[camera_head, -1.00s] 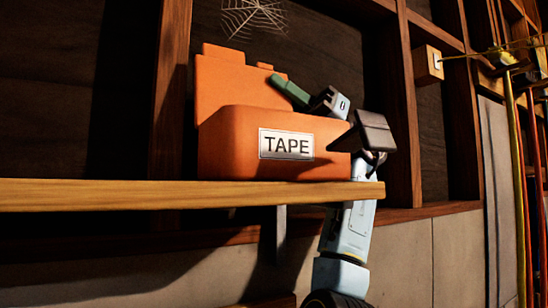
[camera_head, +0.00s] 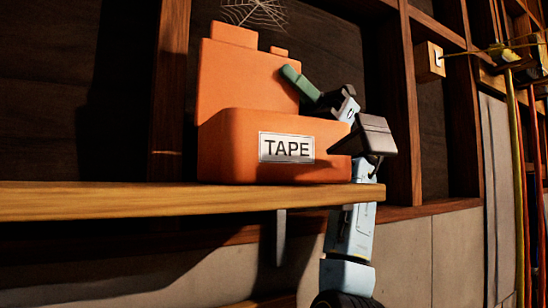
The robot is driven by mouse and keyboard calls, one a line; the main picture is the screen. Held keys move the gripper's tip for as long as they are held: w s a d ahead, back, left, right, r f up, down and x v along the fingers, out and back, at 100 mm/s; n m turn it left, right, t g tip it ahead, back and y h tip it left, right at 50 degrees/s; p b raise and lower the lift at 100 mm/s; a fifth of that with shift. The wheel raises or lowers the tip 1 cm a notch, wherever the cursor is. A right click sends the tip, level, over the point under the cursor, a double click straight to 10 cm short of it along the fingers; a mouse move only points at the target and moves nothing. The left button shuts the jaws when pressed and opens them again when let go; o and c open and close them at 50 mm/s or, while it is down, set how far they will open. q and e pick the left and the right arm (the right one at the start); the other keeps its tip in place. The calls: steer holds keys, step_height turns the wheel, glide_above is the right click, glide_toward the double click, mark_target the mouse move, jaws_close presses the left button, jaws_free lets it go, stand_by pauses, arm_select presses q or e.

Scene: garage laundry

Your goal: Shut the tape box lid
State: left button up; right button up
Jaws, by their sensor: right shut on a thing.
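The orange tape box (camera_head: 228,150) sits on the wooden shelf, with a white TAPE label on its front. Its orange lid (camera_head: 240,78) stands up steeply behind the open top, with tabs on its upper edge. My right gripper (camera_head: 290,76), with green fingers, reaches over the box from the right and is shut on the right edge of the lid. The far finger and the inside of the box are hidden. My left gripper is not in view.
The wooden shelf (camera_head: 120,200) runs along the front and ends just right of the box. Wall studs (camera_head: 168,90) stand behind. A wooden block (camera_head: 430,62) and hanging coloured poles are at the right. The shelf left of the box is clear.

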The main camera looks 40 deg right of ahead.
steer(key=shift+s+a+f+n+g+h, duration=0.1)
steer(key=shift+s+f+n+g+h, duration=0.15)
steer(key=shift+s+n+g, duration=0.9)
steer(key=shift+s+a+f+n+g+h, duration=0.1)
steer(key=shift+n+g+h, duration=0.4)
steer(key=shift+n, duration=1.35)
steer(key=shift+s+f+n+g+h, duration=0.15)
steer(key=shift+s+n+g, duration=0.5)
steer(key=shift+n+g, duration=0.7)
steer(key=o, duration=0.8)
steer(key=shift+o, duration=0.2)
steer(key=shift+d, duration=0.1)
steer(key=d, duration=0.6)
steer(key=shift+s+d, duration=0.4)
